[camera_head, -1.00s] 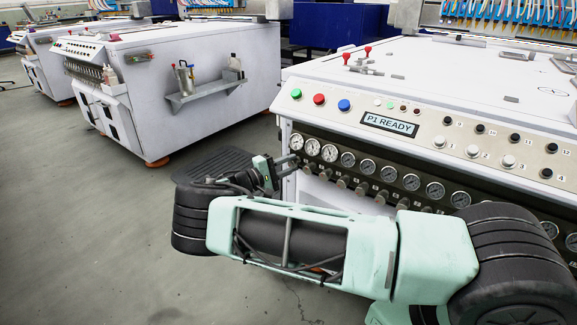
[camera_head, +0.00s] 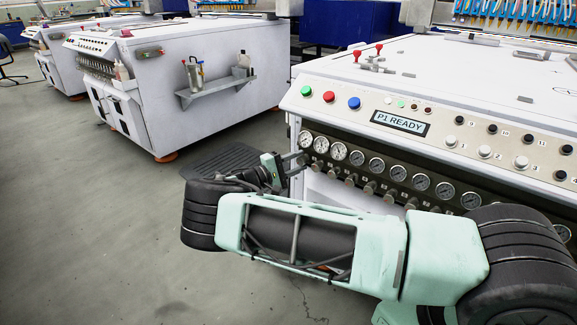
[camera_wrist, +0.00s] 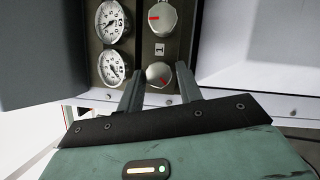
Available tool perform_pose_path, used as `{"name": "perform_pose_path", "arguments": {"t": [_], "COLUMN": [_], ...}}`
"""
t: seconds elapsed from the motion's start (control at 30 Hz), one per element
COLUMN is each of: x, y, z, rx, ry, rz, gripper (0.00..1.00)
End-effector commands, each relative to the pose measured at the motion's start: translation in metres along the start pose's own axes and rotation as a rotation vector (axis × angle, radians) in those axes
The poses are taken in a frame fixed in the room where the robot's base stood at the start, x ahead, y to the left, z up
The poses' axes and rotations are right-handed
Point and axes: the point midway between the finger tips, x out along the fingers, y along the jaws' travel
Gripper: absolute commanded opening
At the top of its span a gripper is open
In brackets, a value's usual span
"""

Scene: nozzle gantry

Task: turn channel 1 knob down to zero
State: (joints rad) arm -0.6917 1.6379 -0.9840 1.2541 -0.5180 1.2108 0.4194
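The control panel with its row of gauges and knobs is on the front of the white machine. My gripper (camera_wrist: 159,75) is open, with one finger on each side of the lower knob in the picture. I cannot tell whether the fingers touch it. In the head view, my gripper (camera_head: 295,163) is at the panel's left end, just below the first gauge (camera_head: 306,139).
Two gauges (camera_wrist: 111,67) sit beside the knobs in the wrist view. A display (camera_head: 400,122) reads "P1 READY" above the gauge row, with coloured buttons (camera_head: 329,96) to its left. Another white machine (camera_head: 205,65) stands at left, with open floor (camera_head: 90,210) before it.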

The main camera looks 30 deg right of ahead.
Motion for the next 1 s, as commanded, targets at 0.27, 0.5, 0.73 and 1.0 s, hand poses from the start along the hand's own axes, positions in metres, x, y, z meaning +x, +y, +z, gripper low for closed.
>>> {"name": "perform_pose_path", "arguments": {"t": [0.27,0.5,0.73,1.0], "x": [-0.039,-0.096,-0.144,-0.172], "y": [0.001,-0.001,-0.001,-0.001], "z": [-0.001,-0.001,-0.001,0.000], "rx": [0.001,0.001,0.001,0.000], "ry": [0.006,0.005,0.005,0.002], "rz": [0.000,-0.001,0.000,0.000], "gripper": [0.35,0.35,0.35,0.35]}}
